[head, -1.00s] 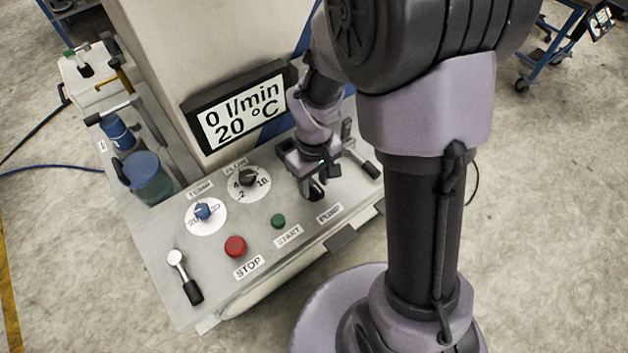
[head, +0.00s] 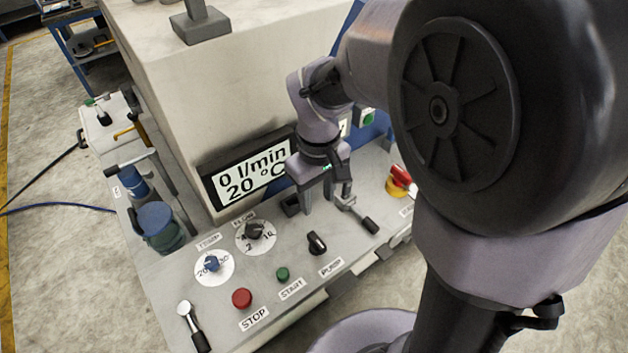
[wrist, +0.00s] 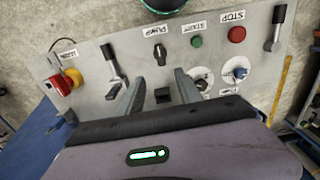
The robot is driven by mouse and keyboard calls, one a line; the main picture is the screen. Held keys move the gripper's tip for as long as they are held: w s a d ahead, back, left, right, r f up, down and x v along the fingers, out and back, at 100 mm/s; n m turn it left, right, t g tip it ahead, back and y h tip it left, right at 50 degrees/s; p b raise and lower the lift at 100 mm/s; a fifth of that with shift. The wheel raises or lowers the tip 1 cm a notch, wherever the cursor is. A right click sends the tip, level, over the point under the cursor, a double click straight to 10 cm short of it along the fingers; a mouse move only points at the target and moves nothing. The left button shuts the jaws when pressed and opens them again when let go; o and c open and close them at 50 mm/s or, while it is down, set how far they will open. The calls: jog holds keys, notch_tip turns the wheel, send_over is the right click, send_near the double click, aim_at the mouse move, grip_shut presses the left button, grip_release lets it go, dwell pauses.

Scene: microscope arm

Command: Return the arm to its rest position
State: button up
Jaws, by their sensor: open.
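My gripper (head: 306,196) is raised above the back of the control panel (head: 225,300), in front of the machine's upright body. It is open and empty; its two fingers (wrist: 157,92) show apart in the wrist view, with panel surface between them. The black pump knob (head: 317,242) stands free on the panel, in front of the gripper. In the wrist view the pump knob (wrist: 159,54) lies beyond the fingertips, with nothing gripping it. My arm fills the right side of the head view.
A display (head: 250,178) reads 0 l/min and 20 °C, partly covered by my gripper. A lever (head: 358,214) stands close right of the gripper. A red-and-yellow switch (head: 398,181) is further right. Red stop (head: 242,298) and green start (head: 283,274) buttons sit in front.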

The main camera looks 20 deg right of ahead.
dwell(0.4)
jog(key=s+a+r+m+t+y+b, duration=0.1)
jog(key=s+a+m+t+b, duration=0.1)
jog(key=s, duration=0.4)
jog(key=s+a+r+m+t+y+b, duration=0.1)
jog(key=s+a+m+t+b, duration=0.1)
jog(key=s+m+b, duration=0.4)
jog(key=shift+s+t+b, duration=0.25)
jog(key=shift+t+b, duration=0.5)
jog(key=shift+t, duration=0.15)
